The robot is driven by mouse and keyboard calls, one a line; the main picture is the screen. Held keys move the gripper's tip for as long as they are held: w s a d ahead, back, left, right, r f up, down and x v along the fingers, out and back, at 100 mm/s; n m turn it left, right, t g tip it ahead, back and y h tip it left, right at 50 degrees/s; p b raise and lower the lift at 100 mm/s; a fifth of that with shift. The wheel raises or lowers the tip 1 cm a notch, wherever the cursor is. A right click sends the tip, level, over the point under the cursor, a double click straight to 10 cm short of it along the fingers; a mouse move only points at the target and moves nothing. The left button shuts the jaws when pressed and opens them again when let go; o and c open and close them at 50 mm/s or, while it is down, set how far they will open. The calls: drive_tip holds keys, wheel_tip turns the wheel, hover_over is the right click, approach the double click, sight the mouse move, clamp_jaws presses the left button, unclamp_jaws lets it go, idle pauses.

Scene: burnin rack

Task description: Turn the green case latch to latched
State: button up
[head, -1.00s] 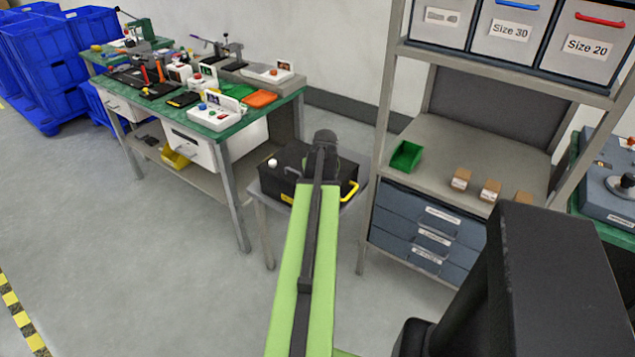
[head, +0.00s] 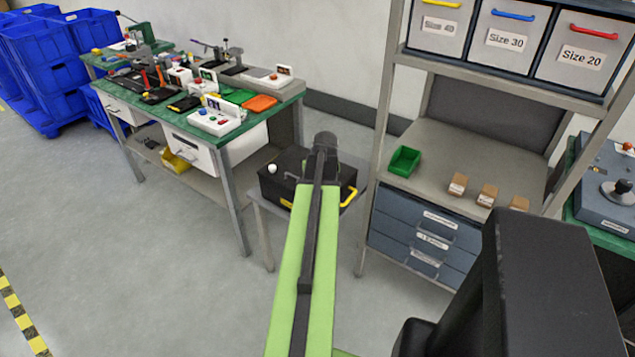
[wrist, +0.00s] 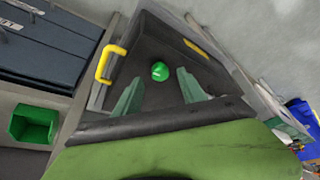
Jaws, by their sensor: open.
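The black case (head: 282,174) stands on a small grey stand, partly hidden behind my arm in the head view. In the wrist view the case (wrist: 150,42) fills the middle. Its round green latch (wrist: 159,71) has a small pale mark, and its exact turn is too small to tell. My gripper (wrist: 160,77) is open, with one finger on each side of the green latch in the picture. I cannot tell whether the fingers touch it. The head view hides the green latch and the fingers behind my arm.
The case has a yellow handle (wrist: 110,63) and a white knob (head: 272,168). A shelf rack with a green bin (head: 404,160) and blue drawers (head: 420,235) stands close on the right. A cluttered green workbench (head: 236,136) is on the left. Floor in front is clear.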

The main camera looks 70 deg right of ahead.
drive_tip(key=p+v, duration=1.2)
drive_tip(key=v, duration=0.2)
drive_tip(key=shift+r, duration=0.3)
drive_tip(key=shift+s+a, duration=0.1)
drive_tip(key=shift+a, duration=0.05)
